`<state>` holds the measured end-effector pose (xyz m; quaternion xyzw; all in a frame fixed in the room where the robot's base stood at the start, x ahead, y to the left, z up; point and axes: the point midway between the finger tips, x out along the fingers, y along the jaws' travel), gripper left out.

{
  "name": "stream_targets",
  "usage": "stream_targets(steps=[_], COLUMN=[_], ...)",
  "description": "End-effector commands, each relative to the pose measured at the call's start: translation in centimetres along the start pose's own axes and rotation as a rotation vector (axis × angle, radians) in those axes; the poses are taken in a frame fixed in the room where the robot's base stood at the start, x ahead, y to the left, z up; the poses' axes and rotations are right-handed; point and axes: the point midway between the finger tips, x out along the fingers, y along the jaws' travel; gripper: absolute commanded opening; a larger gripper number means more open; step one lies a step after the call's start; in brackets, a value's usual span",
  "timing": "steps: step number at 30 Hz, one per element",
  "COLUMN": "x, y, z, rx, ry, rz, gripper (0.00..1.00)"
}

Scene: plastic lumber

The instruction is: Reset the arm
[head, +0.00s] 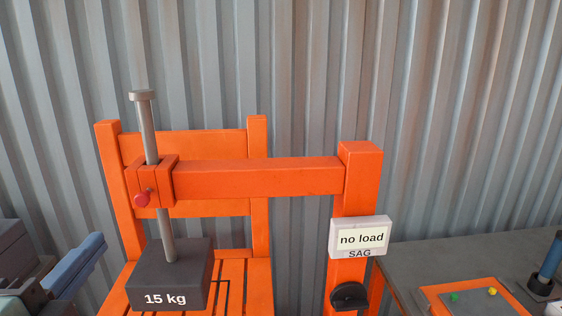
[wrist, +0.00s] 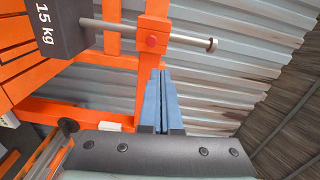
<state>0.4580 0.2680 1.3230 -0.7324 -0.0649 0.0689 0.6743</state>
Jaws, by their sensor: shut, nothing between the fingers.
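My gripper (head: 101,239) is at the lower left of the head view, its blue fingers angled up to the right. In the wrist view my gripper (wrist: 163,72) has its two fingers together with nothing between them. It is to the left of the orange test frame (head: 260,180) in the head view and does not visibly hold any part of it. The frame's steel rod (head: 149,130) runs through a block with a red knob (head: 142,199). A dark 15 kg weight (head: 165,275) sits at the rod's lower end, above the orange slatted seat.
A display box (head: 361,238) reading "no load" and "SAG" is on the right post, above a black knob (head: 350,296). A grey table (head: 430,259) with an orange-edged tray (head: 430,291) stands at the right. A corrugated metal wall is behind.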

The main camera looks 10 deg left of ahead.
Motion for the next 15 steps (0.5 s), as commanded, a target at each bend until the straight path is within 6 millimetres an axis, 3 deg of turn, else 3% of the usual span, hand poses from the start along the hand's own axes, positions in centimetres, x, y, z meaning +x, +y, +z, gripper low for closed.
stream_targets(steps=[3,8,15], x=[1.5,2.3,-0.3], y=[-2.8,-7.7,-15.1], z=[-3.9,-10.3,-20.0], rx=[-0.159,-0.46,-0.95], ry=[0.032,0.119,0.385], rz=[-0.078,-0.22,-0.401], gripper=[0.0,0.0,0.0])
